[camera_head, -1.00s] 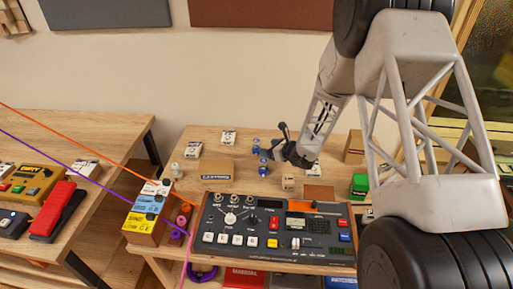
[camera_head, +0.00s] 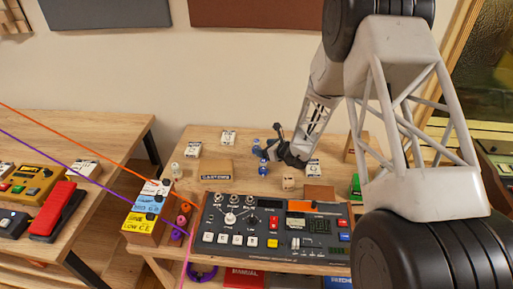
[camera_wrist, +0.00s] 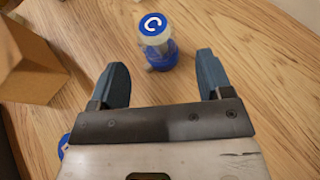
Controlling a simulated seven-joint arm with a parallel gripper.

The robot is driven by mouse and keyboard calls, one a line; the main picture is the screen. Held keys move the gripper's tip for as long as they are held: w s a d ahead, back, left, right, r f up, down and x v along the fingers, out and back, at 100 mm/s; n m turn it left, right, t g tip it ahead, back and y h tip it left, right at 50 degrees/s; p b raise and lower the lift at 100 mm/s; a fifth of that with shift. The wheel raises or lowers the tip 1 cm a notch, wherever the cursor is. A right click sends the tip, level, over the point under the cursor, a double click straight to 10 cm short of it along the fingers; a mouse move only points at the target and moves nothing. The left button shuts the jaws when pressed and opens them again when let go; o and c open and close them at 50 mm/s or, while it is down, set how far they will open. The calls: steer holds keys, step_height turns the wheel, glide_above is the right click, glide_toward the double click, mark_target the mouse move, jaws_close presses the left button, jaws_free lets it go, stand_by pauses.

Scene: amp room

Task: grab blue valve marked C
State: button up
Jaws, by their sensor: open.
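A blue valve marked C (camera_wrist: 158,48), with a white-rimmed blue cap, stands upright on the wooden table in the wrist view. My gripper (camera_wrist: 162,66) is open and empty; the valve is just beyond the fingertips, roughly centred between them. A second blue thing (camera_wrist: 63,147) shows partly at the lower left, mostly hidden by my gripper. In the head view two blue valves, a far one (camera_head: 256,146) and a nearer one (camera_head: 263,167), stand just left of my gripper (camera_head: 272,149). Their letters are too small to read there.
A cardboard box (camera_wrist: 28,62) stands left of the valve in the wrist view. Bare wood lies right of the valve in the wrist view.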

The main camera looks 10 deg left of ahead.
mark_target(257, 140)
steer(key=shift+a+f, duration=0.1)
steer(key=shift+x, duration=2.45)
steer(key=shift+f, duration=0.1)
steer(key=c, duration=1)
steer(key=shift+r, duration=5.05)
